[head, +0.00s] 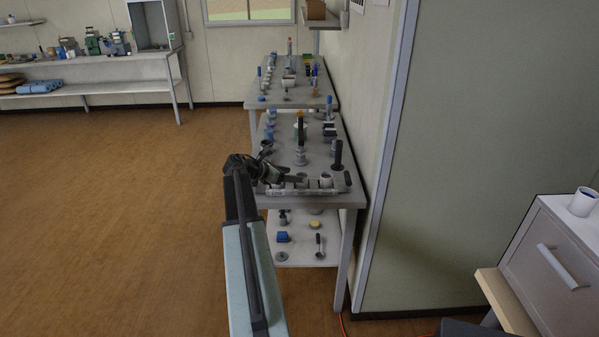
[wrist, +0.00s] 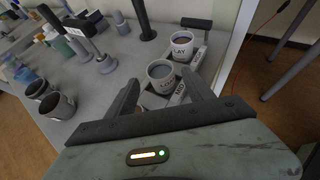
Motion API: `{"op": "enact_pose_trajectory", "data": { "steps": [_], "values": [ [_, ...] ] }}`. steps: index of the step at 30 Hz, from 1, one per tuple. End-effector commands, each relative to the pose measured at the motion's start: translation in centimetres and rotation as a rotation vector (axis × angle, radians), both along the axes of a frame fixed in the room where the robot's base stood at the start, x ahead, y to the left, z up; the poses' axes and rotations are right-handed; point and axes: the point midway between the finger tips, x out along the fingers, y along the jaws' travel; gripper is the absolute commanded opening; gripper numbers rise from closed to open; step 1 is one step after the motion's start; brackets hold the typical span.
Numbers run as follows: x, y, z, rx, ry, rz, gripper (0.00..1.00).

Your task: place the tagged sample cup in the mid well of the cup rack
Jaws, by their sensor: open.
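A light grey sample cup (wrist: 160,77) with a printed tag and dark contents stands between the open fingers of my gripper (wrist: 163,80) in the wrist view. It appears upright in a well of the cup rack (wrist: 180,98); I cannot tell whether either finger touches it. The label beside that well is too blurred to read surely. A second cup (wrist: 182,45), marked CLAY, stands in the rack's far well. In the head view my gripper (head: 287,179) is over the rack (head: 292,191) at the bench's front edge, and it hides the cup between its fingers.
Two grey cups with dark insides (wrist: 57,105) stand left of my gripper in the wrist view. A dark upright post (wrist: 145,22) and grey stands are behind the rack. The bench (head: 337,200) is crowded farther back, with a wall along its right side.

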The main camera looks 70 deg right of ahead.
Motion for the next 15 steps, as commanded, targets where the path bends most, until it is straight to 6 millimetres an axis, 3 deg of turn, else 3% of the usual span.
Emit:
{"op": "enact_pose_trajectory", "data": {
  "steps": [1,6,15],
  "values": [
    [0.5,1.1,1.3,0.001,0.001,0.002,0.61],
    [1.9,3.3,2.5,0.0,0.0,0.0,0.61],
    [2.5,4.1,2.6,0.001,-0.001,0.0,0.61]
  ]
}}
